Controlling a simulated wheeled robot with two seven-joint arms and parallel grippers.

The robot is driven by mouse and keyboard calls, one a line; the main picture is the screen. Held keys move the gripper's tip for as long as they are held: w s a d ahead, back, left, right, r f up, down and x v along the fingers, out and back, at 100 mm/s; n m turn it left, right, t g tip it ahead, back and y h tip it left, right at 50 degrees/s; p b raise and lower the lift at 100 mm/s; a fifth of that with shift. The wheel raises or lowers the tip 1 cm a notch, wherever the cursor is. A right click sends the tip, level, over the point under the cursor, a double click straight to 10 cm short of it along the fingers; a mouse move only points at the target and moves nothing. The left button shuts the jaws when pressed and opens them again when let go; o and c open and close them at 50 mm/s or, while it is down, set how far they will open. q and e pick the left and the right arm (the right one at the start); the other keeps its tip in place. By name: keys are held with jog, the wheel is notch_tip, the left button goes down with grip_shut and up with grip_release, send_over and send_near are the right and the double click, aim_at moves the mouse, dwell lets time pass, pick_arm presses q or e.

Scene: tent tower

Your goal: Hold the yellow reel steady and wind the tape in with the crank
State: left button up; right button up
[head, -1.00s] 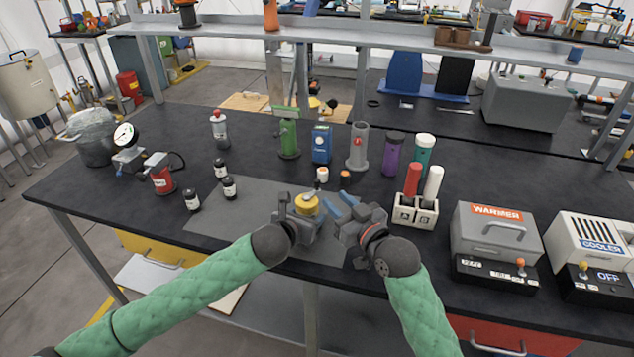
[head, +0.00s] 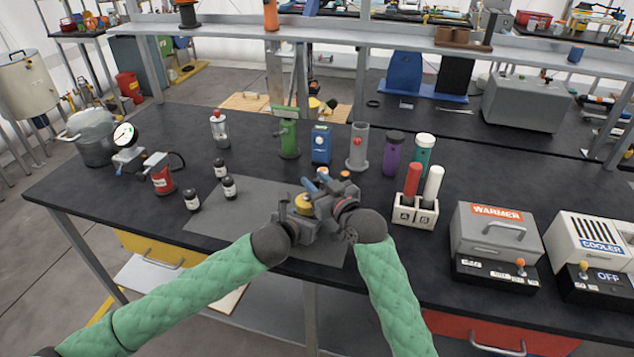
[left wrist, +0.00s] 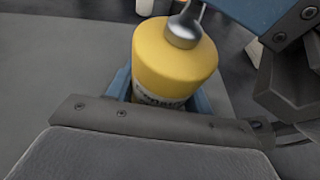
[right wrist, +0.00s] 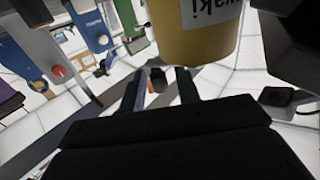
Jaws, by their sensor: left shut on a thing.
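The yellow reel (head: 304,201) stands on the grey mat at the front of the bench. It also shows in the left wrist view (left wrist: 172,65) with a rounded grey crank part (left wrist: 184,29) on top. My left gripper (head: 302,208) is shut on the reel, a blue finger on each side of its lower part. My right gripper (head: 317,181) is beside and above the reel on the right, its blue fingers apart. In the right wrist view the reel (right wrist: 195,28) is at the top, and I see no crank between the fingers (right wrist: 158,82).
The grey mat (head: 250,203) is bare to the left of the reel. Dark bottles (head: 229,188) stand farther left. Behind are a green stand (head: 288,138), a blue box (head: 321,145) and a grey cylinder (head: 358,147). A tube rack (head: 415,211) and the warmer (head: 496,240) stand right.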

grip_shut()
jog(key=shift+s+m+h, duration=0.1)
jog(key=shift+m+h, duration=0.2)
jog(key=shift+h, duration=0.1)
jog(key=shift+t+h, duration=0.3)
jog(key=shift+t, duration=0.1)
jog(key=shift+s+d+m+t+h, duration=0.1)
jog(key=shift+s+m+t+h, duration=0.1)
jog(key=shift+m+h, duration=0.3)
jog(key=shift+s+d+m+t+h, duration=0.1)
jog(key=shift+m+t+h, duration=0.1)
jog(key=shift+m+h, duration=0.25)
jog(key=shift+d+m+h, duration=0.1)
jog(key=shift+m+h, duration=0.25)
jog(key=shift+h, duration=0.3)
jog(key=shift+o, duration=0.4)
grip_release()
